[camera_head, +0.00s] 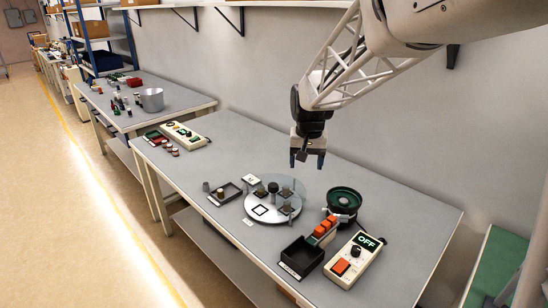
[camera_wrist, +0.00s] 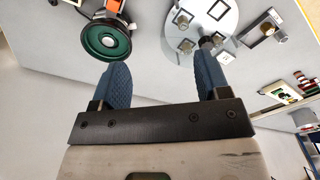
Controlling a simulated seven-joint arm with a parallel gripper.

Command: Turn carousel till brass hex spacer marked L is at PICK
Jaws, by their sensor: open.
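The carousel (camera_head: 268,218) is a pale round disc on the table with a dark centre knob (camera_head: 273,187). Around the knob stand several small square nests, some with small parts on them. A black square outline (camera_head: 260,210) marks the disc's front left. No letter, nor which part is the brass hex spacer, can be read at this size. The word PICK is not legible. My gripper (camera_head: 307,160) hangs above and behind the disc, open and empty. In the wrist view its blue fingers are wide apart, with the carousel (camera_wrist: 228,32) beyond the right finger.
In front are a black bin (camera_head: 301,256) and a control box (camera_head: 355,258) reading OFF. A small dark tray (camera_head: 231,189) sits left. The table's right rear is clear.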

